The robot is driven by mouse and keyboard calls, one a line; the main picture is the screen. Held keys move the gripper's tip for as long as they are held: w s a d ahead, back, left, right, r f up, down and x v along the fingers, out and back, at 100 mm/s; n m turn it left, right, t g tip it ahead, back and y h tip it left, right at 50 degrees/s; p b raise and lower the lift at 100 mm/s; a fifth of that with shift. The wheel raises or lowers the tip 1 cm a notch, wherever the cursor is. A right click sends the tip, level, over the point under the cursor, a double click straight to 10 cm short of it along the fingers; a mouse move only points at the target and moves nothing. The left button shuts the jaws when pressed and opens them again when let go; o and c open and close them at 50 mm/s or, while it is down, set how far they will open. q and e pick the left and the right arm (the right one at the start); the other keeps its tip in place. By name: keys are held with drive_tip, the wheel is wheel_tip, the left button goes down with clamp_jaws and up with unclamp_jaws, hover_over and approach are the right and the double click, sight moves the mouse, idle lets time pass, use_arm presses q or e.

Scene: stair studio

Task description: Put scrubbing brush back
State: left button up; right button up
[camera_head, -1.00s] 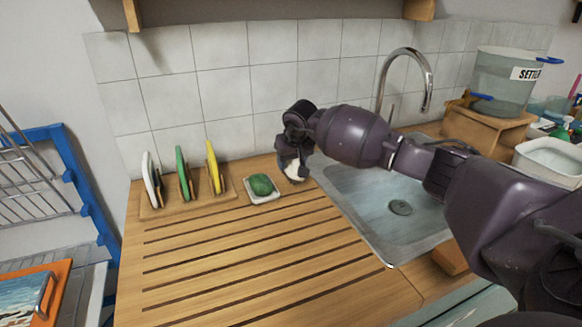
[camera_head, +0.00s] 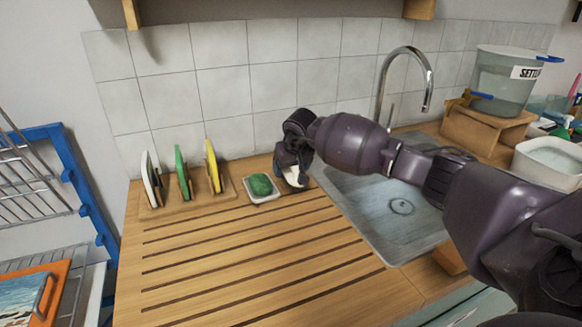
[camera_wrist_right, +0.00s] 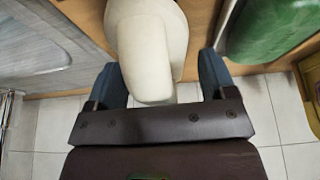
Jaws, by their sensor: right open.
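A cream-white rounded object, which looks like the scrubbing brush (camera_head: 296,178), stands on the wooden counter between the green sponge and the sink. It also shows large in the right wrist view (camera_wrist_right: 148,45). My right gripper (camera_head: 287,178) is open, and its two blue fingers are on either side of the cream object in the wrist view (camera_wrist_right: 164,72). Small gaps show beside the fingers there. In the head view the gripper hides much of the object, and I see no bristles. My left gripper is not in view.
A green sponge (camera_head: 261,184) sits in a small white dish just left of the gripper. A rack holds white, green and yellow boards (camera_head: 213,166) farther left. The sink (camera_head: 401,225) lies right, with a tall faucet (camera_head: 427,75). The slatted counter (camera_head: 240,262) in front is clear.

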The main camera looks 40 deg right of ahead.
drive_tip(key=shift+r, duration=0.25)
drive_tip(key=shift+s+r, duration=0.1)
drive_tip(key=shift+r, duration=0.25)
drive_tip(key=p+v, duration=0.1)
drive_tip(key=v, duration=0.9)
drive_tip(key=shift+s+a+r, duration=0.1)
drive_tip(key=shift+s+r, duration=0.2)
drive_tip(key=shift+r, duration=0.2)
